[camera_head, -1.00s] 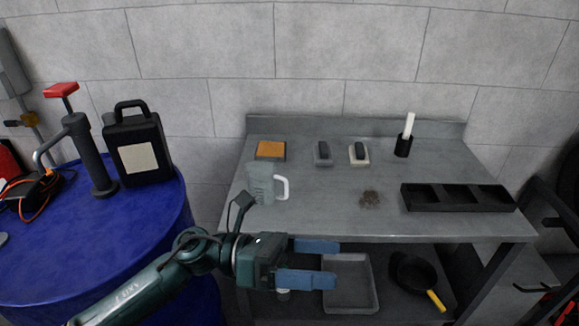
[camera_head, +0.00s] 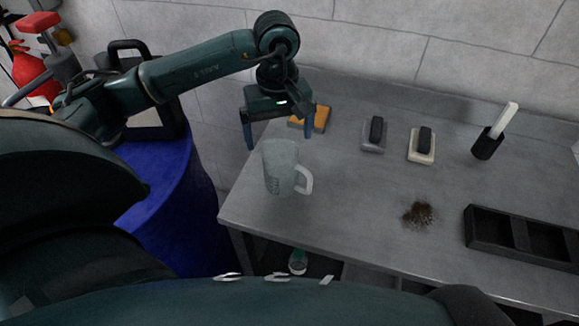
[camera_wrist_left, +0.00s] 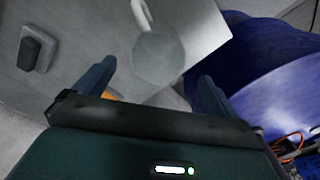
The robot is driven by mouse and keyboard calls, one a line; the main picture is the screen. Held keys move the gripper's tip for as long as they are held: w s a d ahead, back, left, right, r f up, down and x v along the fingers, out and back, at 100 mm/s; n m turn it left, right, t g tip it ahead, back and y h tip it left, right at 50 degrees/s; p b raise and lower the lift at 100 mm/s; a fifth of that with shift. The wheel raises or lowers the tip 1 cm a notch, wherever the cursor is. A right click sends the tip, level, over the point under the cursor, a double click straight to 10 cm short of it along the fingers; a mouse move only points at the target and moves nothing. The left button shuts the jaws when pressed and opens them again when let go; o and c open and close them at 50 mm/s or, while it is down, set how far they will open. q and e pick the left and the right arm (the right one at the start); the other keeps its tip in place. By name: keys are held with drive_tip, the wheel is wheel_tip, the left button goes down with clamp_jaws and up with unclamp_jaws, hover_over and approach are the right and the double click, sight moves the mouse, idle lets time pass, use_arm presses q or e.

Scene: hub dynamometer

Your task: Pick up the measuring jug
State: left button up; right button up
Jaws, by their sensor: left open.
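The measuring jug (camera_head: 281,165) is a translucent grey-green jug with a white handle on its right side. It stands upright near the left end of the grey metal table (camera_head: 340,215). My left gripper (camera_head: 278,140) is open behind and above the jug, its blue fingers pointing down and apart from each other, with nothing between them. In the left wrist view the jug (camera_wrist_left: 160,58) lies beyond the gap between the open fingers (camera_wrist_left: 152,88), its white handle toward the top. My right gripper is not in view.
An orange-topped block (camera_head: 320,118) lies close to the gripper. Two dark-handled brushes or blocks (camera_head: 374,135) (camera_head: 422,146), a black cup with a white stick (camera_head: 488,146), brown debris (camera_head: 419,214) and a black divided tray (camera_head: 520,238) are farther right. A blue drum (camera_head: 165,205) stands left.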

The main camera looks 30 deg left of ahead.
sight(281, 166)
use_arm(q)
wheel_tip(281, 166, down, 10)
drive_tip(key=shift+d+p, duration=0.15)
drive_tip(key=shift+p, duration=0.75)
drive_tip(key=shift+c, duration=0.6)
drive_tip(key=c, duration=1)
drive_tip(key=shift+o, duration=0.2)
wheel_tip(281, 166, up, 10)
drive_tip(key=b, duration=0.2)
drive_tip(key=s+d+m+p, duration=0.1)
drive_tip(key=s+d+m, duration=0.2)
drive_tip(key=d+m, duration=0.4)
drive_tip(key=shift+s+r+m, duration=0.15)
drive_tip(key=shift+s+m, duration=0.1)
drive_tip(key=shift+m, duration=0.95)
